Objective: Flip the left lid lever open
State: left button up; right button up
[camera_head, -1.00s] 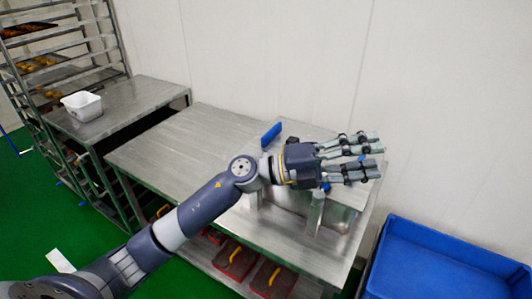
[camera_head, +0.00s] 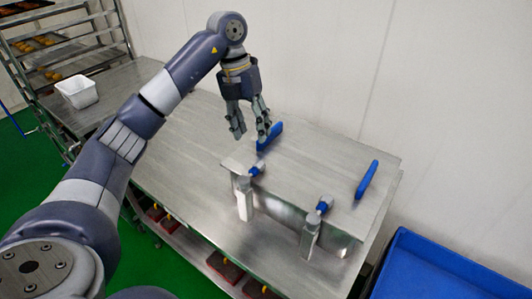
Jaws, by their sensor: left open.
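The left lid lever (camera_head: 257,169) is a small blue-tipped lever on the front left edge of a steel lid (camera_head: 300,180), above a metal latch post (camera_head: 244,202). A matching right lever (camera_head: 323,207) sits further right above its own post (camera_head: 310,236). My left gripper (camera_head: 252,136) points down with its fingers apart and empty. In the picture it is just above the left lever, close to a blue handle (camera_head: 271,136) on the lid; whether it touches the handle I cannot tell. My right gripper is not in view.
A second blue handle (camera_head: 367,180) stands on the lid's right side. A blue bin (camera_head: 430,270) is at the lower right. A white tub (camera_head: 77,92) sits on the left table, beside a tray rack (camera_head: 50,45). The steel table (camera_head: 180,160) is clear on its left.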

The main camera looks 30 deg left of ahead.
aim_at(258, 162)
pick_arm(q)
jog(key=f, duration=0.2)
jog(key=d+f, duration=0.1)
jog(key=s+f, duration=0.1)
jog(key=f, duration=0.1)
jog(key=shift+d+f+p, duration=0.2)
jog(key=shift+f+p, duration=0.1)
jog(key=shift+p, duration=0.05)
jog(key=f, duration=0.4)
jog(key=shift+w+d+f+p, duration=0.2)
jog(key=shift+d+p, duration=0.1)
jog(key=shift+d, duration=0.1)
grip_shut()
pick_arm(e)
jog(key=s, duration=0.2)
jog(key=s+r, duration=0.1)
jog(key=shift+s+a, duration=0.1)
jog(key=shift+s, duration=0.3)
